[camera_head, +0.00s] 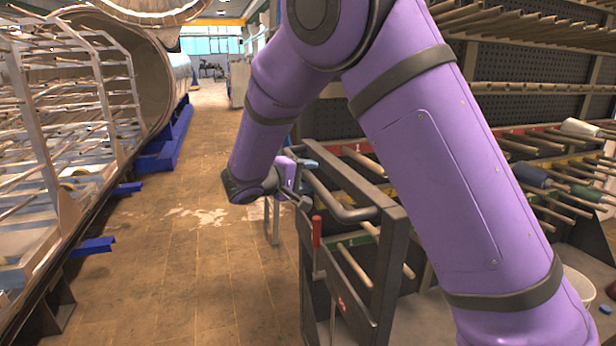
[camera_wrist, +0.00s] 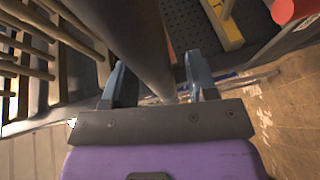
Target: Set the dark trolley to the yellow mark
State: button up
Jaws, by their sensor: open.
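My gripper (camera_head: 307,184) is at the far end of this bar. In the wrist view the blue fingers of my gripper (camera_wrist: 157,82) stand apart, with the dark bar (camera_wrist: 135,40) running between them; I cannot tell whether either finger touches it. A yellow strip (camera_wrist: 230,32) shows at the top of the wrist view; I cannot tell if it is the yellow mark. No floor mark is clear.
Racks with wooden rods (camera_head: 540,90) fill the right side. A pale metal rack (camera_head: 60,130) and blue supports (camera_head: 170,140) stand left. The tiled floor (camera_head: 190,260) between is clear.

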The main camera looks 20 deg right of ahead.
jog(key=shift+w+d, duration=0.1)
jog(key=shift+d, duration=0.15)
grip_shut()
jog(key=shift+d, duration=0.1)
